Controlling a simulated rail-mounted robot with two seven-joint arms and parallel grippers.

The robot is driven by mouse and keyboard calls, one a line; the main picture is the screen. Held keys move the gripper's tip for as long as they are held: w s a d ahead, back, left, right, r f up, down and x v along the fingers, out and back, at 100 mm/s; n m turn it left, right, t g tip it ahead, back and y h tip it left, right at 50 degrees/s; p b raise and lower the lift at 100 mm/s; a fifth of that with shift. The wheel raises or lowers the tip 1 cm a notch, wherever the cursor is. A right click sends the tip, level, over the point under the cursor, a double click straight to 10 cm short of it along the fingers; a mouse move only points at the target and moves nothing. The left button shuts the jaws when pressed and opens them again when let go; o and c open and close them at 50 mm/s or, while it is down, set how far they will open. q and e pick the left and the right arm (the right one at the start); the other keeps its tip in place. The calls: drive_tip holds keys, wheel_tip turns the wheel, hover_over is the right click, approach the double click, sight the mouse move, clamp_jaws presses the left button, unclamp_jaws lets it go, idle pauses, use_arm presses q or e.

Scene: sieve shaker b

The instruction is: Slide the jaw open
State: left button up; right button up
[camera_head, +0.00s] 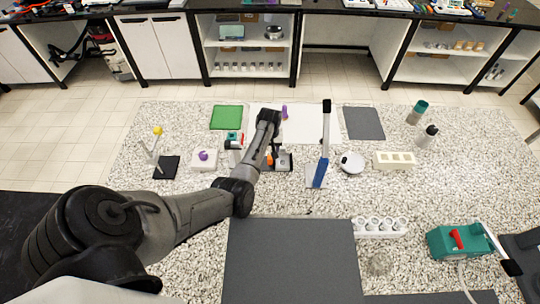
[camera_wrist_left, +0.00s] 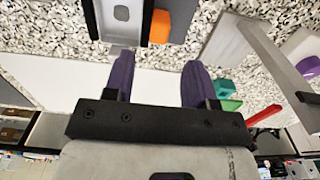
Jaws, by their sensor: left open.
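The small clamp-like device (camera_head: 284,161) stands on the speckled bench, with a dark base and a light metal part. My left arm passes close beside it in the head view and covers part of its surroundings. In the left wrist view, a grey block with a slot, which looks like the jaw (camera_wrist_left: 122,14), lies between two dark sides at the top edge. An orange block (camera_wrist_left: 160,27) is beside it. My left gripper (camera_wrist_left: 158,72) has its two purple fingers spread apart with nothing between them. The fingertips appear short of the grey block; any contact cannot be seen.
A blue-handled upright lever (camera_head: 321,172) stands right of the device. A white block with a purple knob (camera_head: 203,156) is to the left. A white sheet (camera_head: 305,125) lies behind, and a dark mat (camera_head: 290,260) in front.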

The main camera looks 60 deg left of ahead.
sight(270, 157)
use_arm(q)
drive_tip(key=shift+f+b, duration=0.45)
drive_tip(key=shift+f, duration=2.55)
drive_tip(key=shift+c, duration=0.4)
clamp_jaws()
